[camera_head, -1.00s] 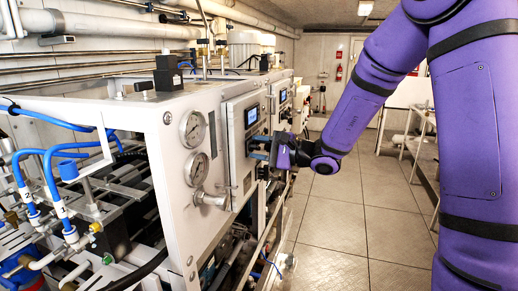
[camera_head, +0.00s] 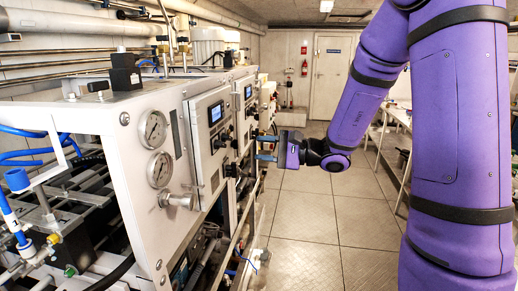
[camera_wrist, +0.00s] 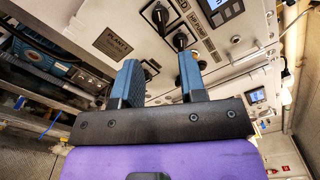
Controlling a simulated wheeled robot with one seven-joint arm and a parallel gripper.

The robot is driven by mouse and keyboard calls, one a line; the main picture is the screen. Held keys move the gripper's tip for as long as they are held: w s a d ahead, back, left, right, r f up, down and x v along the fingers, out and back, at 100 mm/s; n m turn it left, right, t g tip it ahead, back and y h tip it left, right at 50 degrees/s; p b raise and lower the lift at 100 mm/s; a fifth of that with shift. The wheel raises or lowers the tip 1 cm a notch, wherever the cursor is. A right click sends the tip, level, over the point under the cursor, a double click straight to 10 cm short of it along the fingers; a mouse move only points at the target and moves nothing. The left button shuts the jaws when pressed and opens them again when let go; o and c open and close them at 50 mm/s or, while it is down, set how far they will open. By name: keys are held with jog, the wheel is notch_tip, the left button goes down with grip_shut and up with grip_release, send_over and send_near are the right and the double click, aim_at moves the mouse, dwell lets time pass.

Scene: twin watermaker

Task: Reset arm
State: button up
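My purple arm reaches in from the right in the head view. My gripper (camera_head: 264,147) is in front of the watermaker's control panel (camera_head: 213,140), a little to its right. In the wrist view my gripper (camera_wrist: 160,85) shows two blue-grey fingers standing apart with a clear gap and nothing between them. Black knobs (camera_wrist: 180,41) on the white panel show beyond the fingertips. I cannot tell from the wrist view how far the fingertips are from the knobs; in the head view they look apart from the panel.
The white watermaker cabinet (camera_head: 100,112) with two gauges (camera_head: 153,129) fills the left. Blue hoses (camera_head: 12,216) and fittings are at its near end. A table (camera_head: 393,124) stands at the right behind my arm. Tiled floor (camera_head: 305,215) lies free between them.

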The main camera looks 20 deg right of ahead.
dwell(0.3)
jog(key=s+a+r+n+g+h, duration=0.2)
jog(key=s+a+n+g, duration=0.25)
jog(key=s, duration=0.35)
jog(key=s+a+r+n+g+h, duration=0.1)
jog(key=s+a+n+g+h, duration=0.15)
jog(key=s+n+g, duration=0.4)
jog(key=s+d+r+n+t+h, duration=0.1)
jog(key=s+d+r+t+h, duration=0.1)
jog(key=s+d+t+h, duration=0.1)
jog(key=s+d+r+n+t+h, duration=0.1)
jog(key=s+d+t+h, duration=0.1)
jog(key=s+d+h, duration=0.3)
jog(key=s+h, duration=0.2)
jog(key=s, duration=0.2)
jog(key=shift+d+r+t, duration=0.35)
jog(key=shift+d+t, duration=0.05)
